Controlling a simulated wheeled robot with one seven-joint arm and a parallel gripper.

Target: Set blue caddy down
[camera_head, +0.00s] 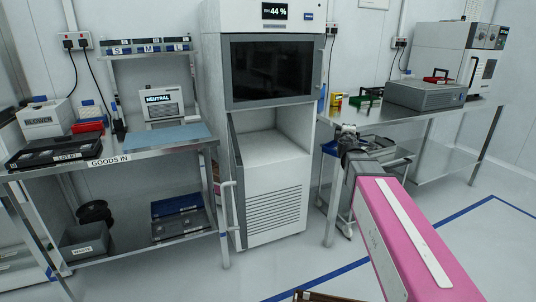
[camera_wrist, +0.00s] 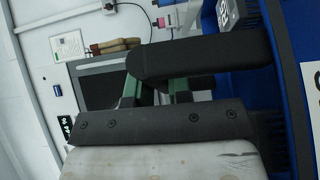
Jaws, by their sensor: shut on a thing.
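The blue caddy (camera_wrist: 292,100) fills the right edge of the wrist view, close to my gripper, with part of a white label showing. In the head view a small blue part of it (camera_head: 330,148) shows to the left of my gripper (camera_head: 350,136), beside the right-hand bench; my arm hides the rest. In the wrist view my gripper's dark fingers (camera_wrist: 200,92) lie against the blue caddy's side, and the gripper is shut on it. The exact grip point and the caddy's underside are hidden.
The right-hand bench (camera_head: 400,115) holds a green caddy (camera_head: 366,100), a red caddy (camera_head: 437,76) and a grey machine (camera_head: 425,95). The tall test handler (camera_head: 262,205) stands at centre with its lower bay open. The left bench (camera_head: 135,147) carries a black tray and a blue mat (camera_head: 168,137).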

